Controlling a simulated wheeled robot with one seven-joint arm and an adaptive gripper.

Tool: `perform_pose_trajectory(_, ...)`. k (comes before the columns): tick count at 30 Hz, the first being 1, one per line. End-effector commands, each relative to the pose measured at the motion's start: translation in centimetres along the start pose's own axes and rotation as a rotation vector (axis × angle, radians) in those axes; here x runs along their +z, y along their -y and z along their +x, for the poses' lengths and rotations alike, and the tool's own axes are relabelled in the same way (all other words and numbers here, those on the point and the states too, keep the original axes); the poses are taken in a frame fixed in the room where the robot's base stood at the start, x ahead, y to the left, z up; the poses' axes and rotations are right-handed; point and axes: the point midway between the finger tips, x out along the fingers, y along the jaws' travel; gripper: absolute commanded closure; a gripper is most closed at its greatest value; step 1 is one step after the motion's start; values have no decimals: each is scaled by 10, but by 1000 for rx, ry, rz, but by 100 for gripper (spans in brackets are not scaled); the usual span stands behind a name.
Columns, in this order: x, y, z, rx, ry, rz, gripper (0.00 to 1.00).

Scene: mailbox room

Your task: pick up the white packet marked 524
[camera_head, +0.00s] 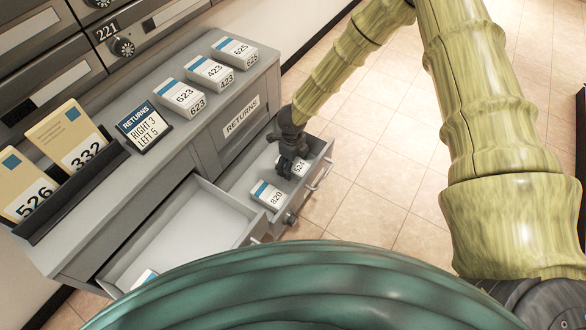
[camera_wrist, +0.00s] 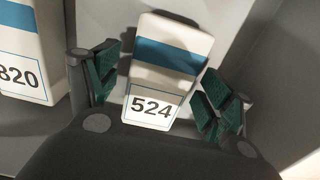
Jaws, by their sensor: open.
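The white packet marked 524 (camera_wrist: 166,62) has a blue band and lies in an open drawer; in the head view only a corner of it (camera_head: 299,168) shows beside my gripper. My gripper (camera_head: 287,166) reaches down into that drawer. In the wrist view its two green-padded fingers (camera_wrist: 160,92) are open, one on each side of the 524 packet. The packet stands between them, and I cannot tell whether either finger touches it.
The white packet marked 820 (camera_head: 268,194) lies in the same drawer (camera_head: 318,163), left of the fingers in the wrist view (camera_wrist: 22,60). Another open drawer (camera_head: 180,232) is to the left. Packets 623 (camera_head: 182,97), 423 (camera_head: 210,74) and 625 (camera_head: 235,51) sit on the cabinet top.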

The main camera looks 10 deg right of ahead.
Motion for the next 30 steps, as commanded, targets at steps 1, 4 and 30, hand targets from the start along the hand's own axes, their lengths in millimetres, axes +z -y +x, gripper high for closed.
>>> perform_pose_trajectory(1,0,0,-1,0,0,0,20)
perform_pose_trajectory(4,0,0,-1,0,0,0,23)
perform_pose_trajectory(30,1,0,-41,0,3,0,72)
